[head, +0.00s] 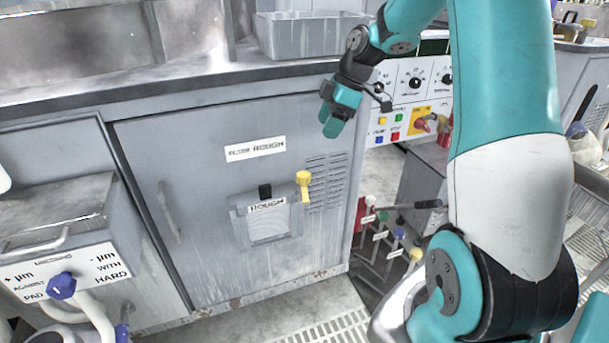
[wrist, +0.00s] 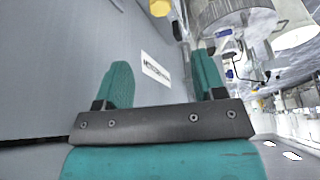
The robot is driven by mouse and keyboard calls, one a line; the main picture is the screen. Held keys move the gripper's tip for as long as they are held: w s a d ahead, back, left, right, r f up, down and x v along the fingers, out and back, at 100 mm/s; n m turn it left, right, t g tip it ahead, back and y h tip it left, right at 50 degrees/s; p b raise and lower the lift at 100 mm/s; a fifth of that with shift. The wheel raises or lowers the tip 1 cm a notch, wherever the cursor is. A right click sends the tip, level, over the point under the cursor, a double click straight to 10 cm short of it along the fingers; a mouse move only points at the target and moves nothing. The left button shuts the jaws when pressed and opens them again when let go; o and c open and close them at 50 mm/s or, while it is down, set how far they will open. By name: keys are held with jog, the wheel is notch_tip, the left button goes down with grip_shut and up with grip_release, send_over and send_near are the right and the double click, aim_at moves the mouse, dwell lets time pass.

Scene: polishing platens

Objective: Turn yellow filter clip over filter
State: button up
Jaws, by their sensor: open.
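The yellow filter clip (head: 304,184) sits on the cabinet door at the upper right corner of the filter, with its stem pointing down beside the frame. A yellow piece at the top edge of the wrist view (wrist: 160,7) looks like the same clip, cut off by the frame. The filter (head: 270,229) is a pale panel in a grey frame under a ROUGH label. My gripper (head: 339,112) is above and right of the clip, apart from it, with fingers pointing down. In the wrist view the gripper (wrist: 162,78) is open with nothing between its fingers.
A black clip (head: 265,191) sits at the filter's top. The door has a handle (head: 169,212) at left and an ALOX ROUGH label (head: 256,149). Coloured valve knobs (head: 398,235) stand low at right. The control panel (head: 408,95) is behind my gripper. Space before the door is clear.

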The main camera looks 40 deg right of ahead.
aim_at(304, 174)
jog(key=b+x, duration=0.2)
jog(key=x, duration=1.2)
jog(key=shift+f, duration=0.35)
jog(key=c, duration=0.9)
